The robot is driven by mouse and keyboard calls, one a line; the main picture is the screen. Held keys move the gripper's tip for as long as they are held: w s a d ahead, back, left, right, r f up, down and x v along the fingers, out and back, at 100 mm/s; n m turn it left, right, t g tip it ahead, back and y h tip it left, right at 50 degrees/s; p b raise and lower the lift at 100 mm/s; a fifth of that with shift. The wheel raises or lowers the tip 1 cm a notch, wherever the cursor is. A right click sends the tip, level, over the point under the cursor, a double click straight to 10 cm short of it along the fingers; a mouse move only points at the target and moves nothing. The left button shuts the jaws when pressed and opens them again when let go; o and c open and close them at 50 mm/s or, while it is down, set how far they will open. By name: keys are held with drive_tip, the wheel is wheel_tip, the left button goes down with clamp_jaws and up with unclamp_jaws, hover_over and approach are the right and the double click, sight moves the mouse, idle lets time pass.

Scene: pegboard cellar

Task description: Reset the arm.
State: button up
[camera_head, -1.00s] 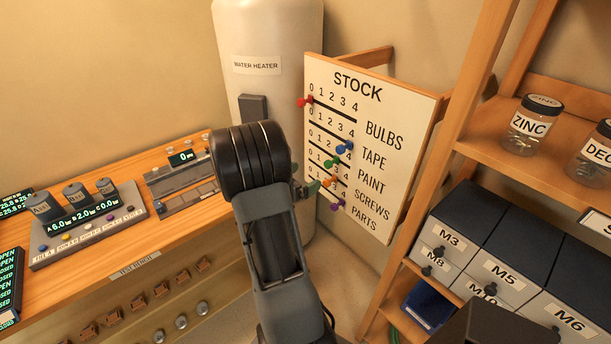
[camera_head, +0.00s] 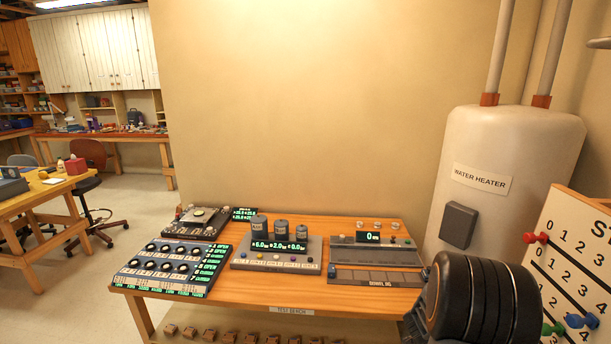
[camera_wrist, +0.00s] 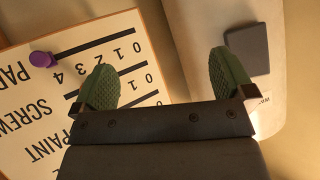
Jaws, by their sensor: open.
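My gripper (camera_wrist: 165,82) shows in the wrist view with its two green ridged pads wide apart and nothing between them. Behind it are the white stock board (camera_wrist: 88,38), upside down in the picture, and the pale water heater (camera_wrist: 190,35). The left pad overlaps the board in the picture; I cannot tell whether it touches. A purple peg (camera_wrist: 43,59) on the board is beside that pad. In the head view only a thick black part of my arm shows at the lower right, before the heater and board; the jaws are hidden there.
The test bench (camera_head: 330,228) carries several instruments at the lower middle. The water heater (camera_head: 500,150) and stock board (camera_head: 572,255) stand close together at the right. A yellow table (camera_head: 40,190) and an orange-brown chair (camera_head: 88,152) are at the left. Open floor (camera_head: 110,240) lies between.

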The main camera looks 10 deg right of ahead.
drive_tip(key=w+a+r+n+t+y, duration=0.15)
drive_tip(key=a+n+y, duration=0.3)
drive_tip(key=a, duration=0.55)
drive_tip(key=w+a+r+n+t+y, duration=0.15)
drive_tip(key=a+n+y, duration=0.35)
drive_tip(key=a, duration=0.6)
drive_tip(key=s+a+r+n+g+y, duration=0.1)
drive_tip(key=s+a+r+n+g, duration=0.1)
drive_tip(key=s+a+r+n, duration=0.5)
drive_tip(key=s+a+r, duration=0.4)
drive_tip(key=a, duration=0.1)
drive_tip(key=shift+s, duration=0.3)
drive_tip(key=shift+a+r+y, duration=0.2)
drive_tip(key=shift+a+y, duration=0.05)
drive_tip(key=shift+a, duration=0.1)
